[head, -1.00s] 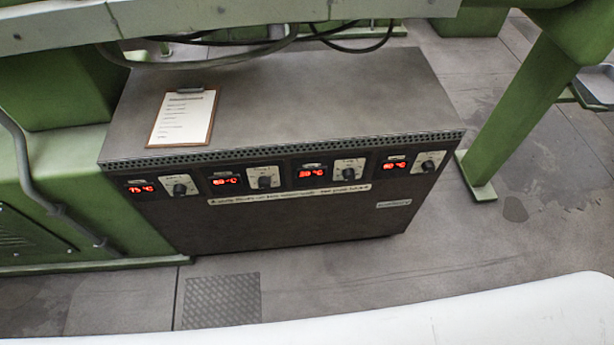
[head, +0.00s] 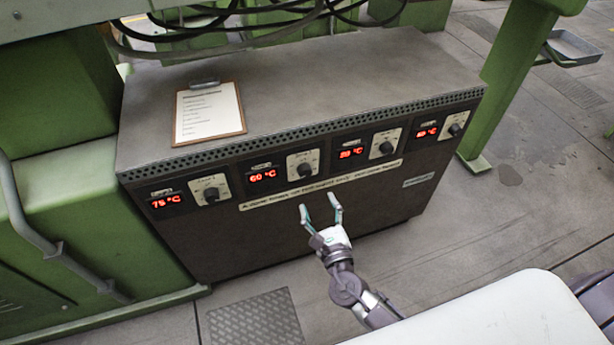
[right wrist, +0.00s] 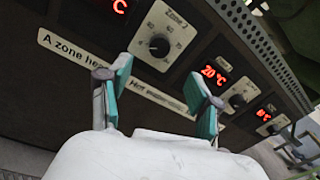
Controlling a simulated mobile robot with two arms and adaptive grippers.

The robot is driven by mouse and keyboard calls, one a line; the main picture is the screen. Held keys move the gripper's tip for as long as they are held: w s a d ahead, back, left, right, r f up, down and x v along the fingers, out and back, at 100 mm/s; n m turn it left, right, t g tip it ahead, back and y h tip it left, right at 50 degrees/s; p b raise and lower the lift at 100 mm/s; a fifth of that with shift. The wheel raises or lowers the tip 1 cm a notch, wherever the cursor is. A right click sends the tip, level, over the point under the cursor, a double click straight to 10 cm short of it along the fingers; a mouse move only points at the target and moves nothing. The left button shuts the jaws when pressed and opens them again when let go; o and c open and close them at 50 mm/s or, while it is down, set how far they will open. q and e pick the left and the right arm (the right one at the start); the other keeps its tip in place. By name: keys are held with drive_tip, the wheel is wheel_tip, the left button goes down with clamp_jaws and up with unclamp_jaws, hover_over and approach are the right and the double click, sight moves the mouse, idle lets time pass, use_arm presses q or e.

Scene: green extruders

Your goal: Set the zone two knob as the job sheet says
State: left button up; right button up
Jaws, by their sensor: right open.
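The zone two knob (head: 304,170) is a dark round knob on a pale scale plate, second from the left on the cabinet's front. Its display (head: 263,177) reads 60 °C in red. The knob also shows in the right wrist view (right wrist: 159,46), under the label "Zone 2". My right gripper (head: 320,202) is open and empty in front of the panel, below the zone two knob and apart from it. Its teal fingers (right wrist: 157,82) are spread in the right wrist view. The job sheet (head: 208,112) lies clipped to a board on the cabinet top; its text is too small to read.
Similar knobs are at the left (head: 210,194) and right (head: 386,148). A warning strip (head: 320,184) runs below the knobs. Cables (head: 230,30) hang over the cabinet's back. A green leg (head: 510,80) stands at the right. A white surface (head: 500,315) fills the lower right.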

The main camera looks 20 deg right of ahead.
sight(306, 175)
drive_tip(key=w, duration=0.9)
drive_tip(key=shift+w, duration=0.25)
drive_tip(key=shift+w+b, duration=0.3)
drive_tip(key=shift+w, duration=0.1)
use_arm(q)
drive_tip(key=shift+w+d+r, duration=0.1)
drive_tip(key=shift+w+r, duration=0.55)
drive_tip(key=shift+w, duration=0.15)
use_arm(e)
drive_tip(key=c, duration=1.2)
use_arm(q)
drive_tip(key=shift+s+f, duration=0.15)
drive_tip(key=shift+s, duration=0.25)
use_arm(e)
drive_tip(key=shift+o, duration=0.2)
